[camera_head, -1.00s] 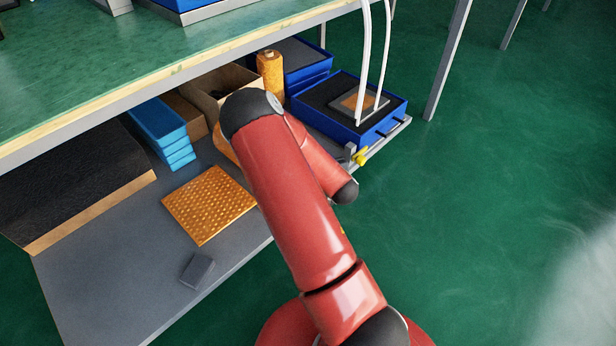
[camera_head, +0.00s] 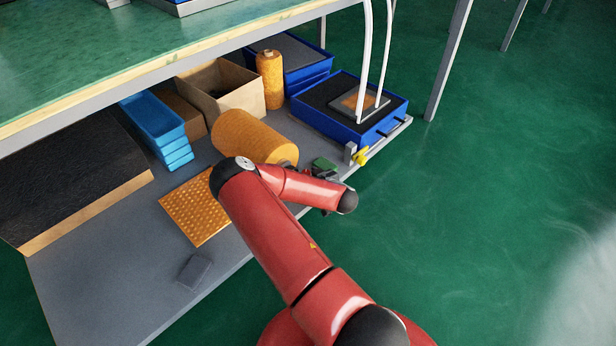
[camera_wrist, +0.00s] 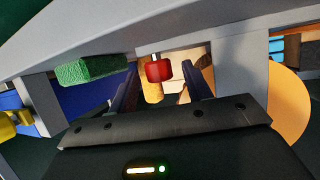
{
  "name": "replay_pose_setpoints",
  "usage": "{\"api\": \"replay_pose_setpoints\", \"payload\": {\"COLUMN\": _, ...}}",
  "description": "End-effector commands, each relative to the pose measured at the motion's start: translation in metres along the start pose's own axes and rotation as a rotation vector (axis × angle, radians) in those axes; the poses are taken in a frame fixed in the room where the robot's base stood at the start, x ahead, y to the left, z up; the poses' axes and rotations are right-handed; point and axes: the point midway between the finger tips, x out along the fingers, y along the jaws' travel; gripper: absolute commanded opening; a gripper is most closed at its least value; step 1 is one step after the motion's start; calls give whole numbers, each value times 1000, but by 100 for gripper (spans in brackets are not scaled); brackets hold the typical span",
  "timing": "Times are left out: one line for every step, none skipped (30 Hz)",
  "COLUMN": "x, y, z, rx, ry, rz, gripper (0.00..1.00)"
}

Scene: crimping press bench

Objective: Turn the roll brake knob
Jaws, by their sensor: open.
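A red knob (camera_wrist: 159,70) on a short pale stem shows in the wrist view, under a grey metal bar. My gripper (camera_wrist: 158,79) is open, its two dark fingers on either side of the knob in the picture; I see no clear contact. A green block (camera_wrist: 92,68) sits left of the knob, and a yellow knob (camera_wrist: 14,124) is at the far left. The yellow knob also shows in the head view (camera_head: 361,157). A large orange roll (camera_head: 252,138) lies on the lower shelf. No label shows which knob is the roll brake. My arm hides most of my gripper in the head view.
The lower shelf (camera_head: 110,300) holds blue bins (camera_head: 155,118), an open carton (camera_head: 225,98), an orange perforated sheet (camera_head: 195,212) and a blue tray (camera_head: 335,122). The bench top (camera_head: 170,50) overhangs it.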

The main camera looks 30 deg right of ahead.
Motion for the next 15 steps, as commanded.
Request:
{"api": "replay_pose_setpoints", "payload": {"x": 3, "y": 0, "z": 1, "rx": -1, "ry": 0, "rz": 0, "gripper": 49}}
{"api": "replay_pose_setpoints", "payload": {"x": 4, "y": 0, "z": 0, "rx": -1, "ry": -1, "rz": 1, "gripper": 49}}
{"api": "replay_pose_setpoints", "payload": {"x": 5, "y": 0, "z": 0, "rx": -1, "ry": -1, "rz": 1, "gripper": 49}}
{"api": "replay_pose_setpoints", "payload": {"x": 6, "y": 0, "z": 0, "rx": -1, "ry": 0, "rz": 1, "gripper": 49}}
{"api": "replay_pose_setpoints", "payload": {"x": 6, "y": 0, "z": 0, "rx": 0, "ry": 0, "rz": 1, "gripper": 49}}
{"api": "replay_pose_setpoints", "payload": {"x": 6, "y": 0, "z": 0, "rx": 0, "ry": 0, "rz": 1, "gripper": 49}}
{"api": "replay_pose_setpoints", "payload": {"x": 6, "y": 0, "z": 0, "rx": 0, "ry": 0, "rz": 1, "gripper": 49}}
{"api": "replay_pose_setpoints", "payload": {"x": 6, "y": 0, "z": 0, "rx": 0, "ry": 0, "rz": 1, "gripper": 49}}
{"api": "replay_pose_setpoints", "payload": {"x": 6, "y": 0, "z": 0, "rx": 0, "ry": 0, "rz": 1, "gripper": 49}}
{"api": "replay_pose_setpoints", "payload": {"x": 6, "y": 0, "z": 0, "rx": 0, "ry": -1, "rz": 1, "gripper": 49}}
{"api": "replay_pose_setpoints", "payload": {"x": 6, "y": 0, "z": 0, "rx": 0, "ry": 0, "rz": 1, "gripper": 46}}
{"api": "replay_pose_setpoints", "payload": {"x": 5, "y": 0, "z": 0, "rx": 0, "ry": -1, "rz": 1, "gripper": 40}}
{"api": "replay_pose_setpoints", "payload": {"x": 5, "y": 0, "z": 0, "rx": 0, "ry": -1, "rz": 1, "gripper": 36}}
{"api": "replay_pose_setpoints", "payload": {"x": 5, "y": 0, "z": 0, "rx": 0, "ry": 0, "rz": 1, "gripper": 32}}
{"api": "replay_pose_setpoints", "payload": {"x": 5, "y": 0, "z": 0, "rx": 0, "ry": -1, "rz": 1, "gripper": 27}}
